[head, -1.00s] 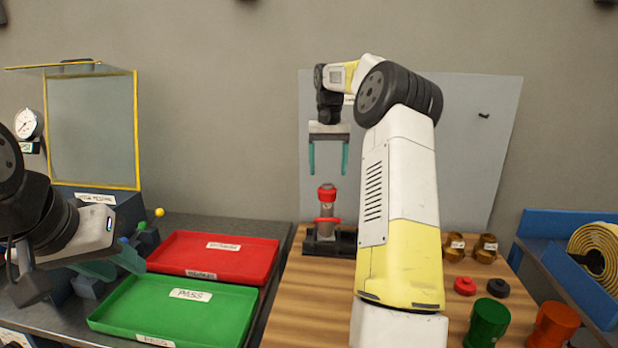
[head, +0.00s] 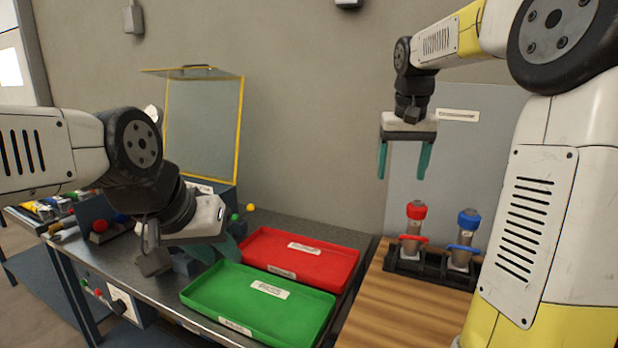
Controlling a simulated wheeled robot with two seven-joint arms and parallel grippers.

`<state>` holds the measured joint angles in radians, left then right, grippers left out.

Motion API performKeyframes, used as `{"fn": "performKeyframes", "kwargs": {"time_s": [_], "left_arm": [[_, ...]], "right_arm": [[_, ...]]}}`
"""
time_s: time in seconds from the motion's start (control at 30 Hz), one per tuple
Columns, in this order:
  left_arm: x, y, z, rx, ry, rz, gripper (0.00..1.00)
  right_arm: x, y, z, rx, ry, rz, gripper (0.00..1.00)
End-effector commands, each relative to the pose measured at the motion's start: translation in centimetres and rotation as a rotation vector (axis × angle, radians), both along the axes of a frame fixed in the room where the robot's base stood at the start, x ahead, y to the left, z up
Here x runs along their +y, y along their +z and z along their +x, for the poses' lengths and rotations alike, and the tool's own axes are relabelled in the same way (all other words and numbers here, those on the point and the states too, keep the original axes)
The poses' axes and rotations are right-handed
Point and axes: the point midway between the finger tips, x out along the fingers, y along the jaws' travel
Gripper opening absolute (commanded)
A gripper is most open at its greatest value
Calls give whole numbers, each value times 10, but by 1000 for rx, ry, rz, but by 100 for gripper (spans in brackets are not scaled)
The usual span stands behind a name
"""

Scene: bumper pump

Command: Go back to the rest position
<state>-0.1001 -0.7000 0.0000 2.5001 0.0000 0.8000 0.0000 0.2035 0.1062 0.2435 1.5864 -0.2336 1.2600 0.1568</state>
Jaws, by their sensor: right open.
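My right gripper (head: 405,160) is open and empty, its two teal fingers pointing down. It hangs in the air above a black holder (head: 430,272) that carries a red-capped pump (head: 414,228) and a blue-capped pump (head: 463,240), both upright. A clear gap separates the fingers from the caps. My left gripper (head: 222,252) is low at the left, beside the green tray and in front of the test box. Its teal fingers are partly hidden, so I cannot see whether they are apart.
The green tray (head: 205,297) and red tray (head: 345,268) lie empty on the grey bench. A yellow-framed clear lid (head: 202,130) stands open behind. The wooden worktop (head: 385,318) is bare in front of the holder. A grey panel (head: 480,150) stands behind it.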

Motion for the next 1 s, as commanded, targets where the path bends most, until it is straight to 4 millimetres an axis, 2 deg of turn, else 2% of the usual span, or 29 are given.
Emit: {"fn": "performKeyframes", "kwargs": {"time_s": [0.03,0.27,0.4,0.53,0.6,0.73,1.0], "left_arm": [[0,0,0,0,0,0,33],[0,0,0,0,0,0,33],[0,0,0,0,0,0,33],[0,0,0,0,0,0,33],[0,0,0,0,0,0,33],[0,0,0,0,0,0,33],[0,0,0,0,0,0,33]], "right_arm": [[9,5,-21,-28,20,-2,72],[40,1,-106,-150,90,34,72],[54,-16,-157,-229,121,76,72],[64,-37,-195,-290,142,122,72],[68,-46,-209,-314,151,141,72],[73,-59,-225,-345,159,168,72],[75,-64,-230,-352,162,176,72]]}}
